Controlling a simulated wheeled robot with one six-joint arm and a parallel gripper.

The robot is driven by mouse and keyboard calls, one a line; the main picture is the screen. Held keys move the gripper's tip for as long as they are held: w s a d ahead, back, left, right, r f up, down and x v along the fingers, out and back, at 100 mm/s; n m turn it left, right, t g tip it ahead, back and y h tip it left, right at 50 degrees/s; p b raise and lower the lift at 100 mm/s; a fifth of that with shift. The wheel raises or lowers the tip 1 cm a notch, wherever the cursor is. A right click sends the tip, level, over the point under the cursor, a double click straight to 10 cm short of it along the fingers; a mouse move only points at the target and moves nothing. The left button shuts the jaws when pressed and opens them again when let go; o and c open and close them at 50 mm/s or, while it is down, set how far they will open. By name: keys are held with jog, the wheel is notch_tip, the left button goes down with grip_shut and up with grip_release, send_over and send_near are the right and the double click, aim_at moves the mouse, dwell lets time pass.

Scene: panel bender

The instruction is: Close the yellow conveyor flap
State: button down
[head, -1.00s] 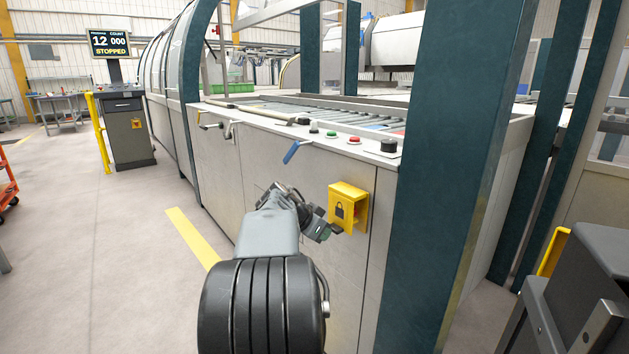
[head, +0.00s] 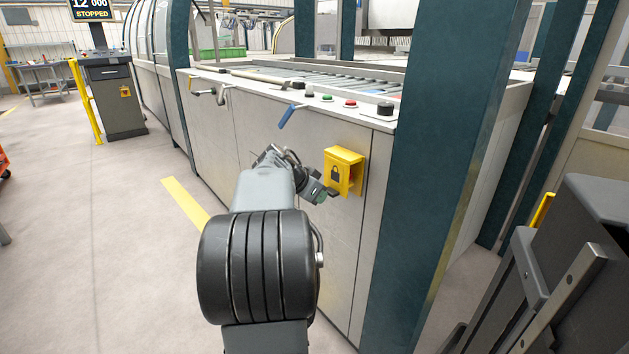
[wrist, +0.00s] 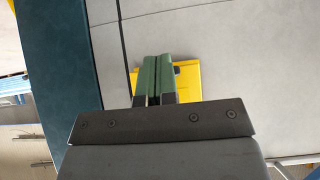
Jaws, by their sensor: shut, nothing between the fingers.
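The yellow flap (head: 343,170), a boxy piece with a black padlock symbol, sits on the pale side panel of the machine. It stands out from the panel, with its front face and right side visible. My gripper (head: 331,193) is at its lower edge in the head view, with its fingers shut and empty.
A blue lever (head: 291,116) sticks out of the panel above my arm. The ledge above carries a red button (head: 350,103) and other controls. A dark teal post (head: 430,180) stands close to the right of the flap. Open floor (head: 100,260) lies to the left.

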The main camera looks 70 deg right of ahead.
jog(key=w+a, duration=0.6)
jog(key=a, duration=0.6)
jog(key=shift+w+a, duration=0.15)
jog(key=shift+a, duration=0.15)
dwell(0.8)
jog(key=w+a+r+n+t+y+p, duration=0.2)
jog(key=a+r+n+t+y+p, duration=0.1)
jog(key=a+r+n+p, duration=0.8)
jog(key=w+a+r+n+t+y+p, duration=0.2)
jog(key=a+r+n+t+y+p, duration=0.2)
jog(key=a+r+n+p, duration=0.8)
jog(key=a+r+y+p, duration=0.1)
jog(key=a+r+p, duration=0.3)
jog(key=a+p, duration=0.5)
jog(key=shift+n+t+p, duration=0.3)
jog(key=shift+p, duration=2.2)
